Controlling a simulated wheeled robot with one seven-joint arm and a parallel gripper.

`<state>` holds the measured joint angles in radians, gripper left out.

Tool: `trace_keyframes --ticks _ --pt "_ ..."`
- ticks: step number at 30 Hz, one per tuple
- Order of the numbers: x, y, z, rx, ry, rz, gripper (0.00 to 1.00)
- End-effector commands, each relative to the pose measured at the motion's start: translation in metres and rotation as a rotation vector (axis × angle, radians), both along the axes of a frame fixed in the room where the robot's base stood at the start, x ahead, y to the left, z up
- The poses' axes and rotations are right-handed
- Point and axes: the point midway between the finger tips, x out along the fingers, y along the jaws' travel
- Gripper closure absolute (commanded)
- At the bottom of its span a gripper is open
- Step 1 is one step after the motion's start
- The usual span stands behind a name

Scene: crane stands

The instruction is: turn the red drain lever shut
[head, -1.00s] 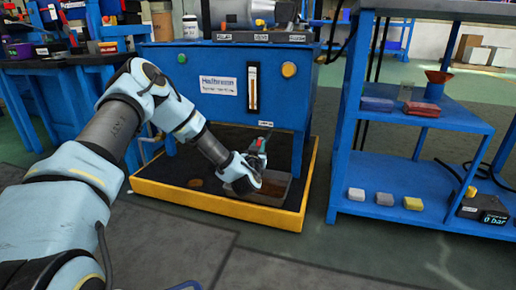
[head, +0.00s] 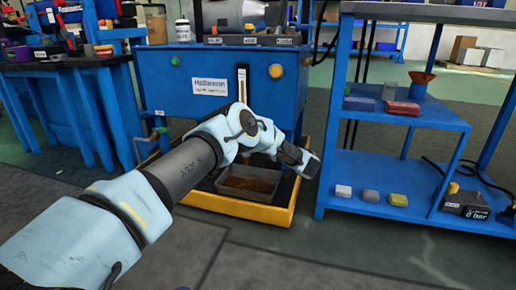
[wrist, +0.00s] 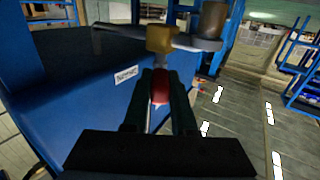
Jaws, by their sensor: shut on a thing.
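The red drain lever (wrist: 160,88) shows in the wrist view between my two dark fingers, just below a brass-coloured valve body (wrist: 162,40). My gripper (wrist: 160,80) is shut on the lever. In the head view my gripper (head: 304,163) is at the front right of the blue cabinet (head: 172,92), above the tray area. There the lever and valve are hidden by my arm and gripper.
A grey pan with brown liquid (head: 250,184) stands in the yellow-edged tray (head: 236,207) below my wrist. A blue shelf (head: 390,165) with small blocks stands close to the right. Floor in front is clear.

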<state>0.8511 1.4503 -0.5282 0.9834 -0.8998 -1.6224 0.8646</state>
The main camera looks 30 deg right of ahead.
Motion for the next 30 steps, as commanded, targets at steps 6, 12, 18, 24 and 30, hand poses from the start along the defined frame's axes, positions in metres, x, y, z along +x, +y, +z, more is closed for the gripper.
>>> trace_keyframes --ticks 6,12,18,24,30 --pt "0.0002 -0.0014 -0.0043 -0.002 0.0 0.099 1.0" --pt "0.0006 -0.0011 -0.0024 0.0 -0.001 0.149 1.0" --pt "0.0014 -0.0007 -0.0009 0.002 0.0 0.167 1.0" --pt "0.0017 -0.0005 -0.0004 0.002 0.0 0.168 1.0" --pt "0.0019 -0.0004 -0.0004 0.002 -0.001 0.168 0.7"
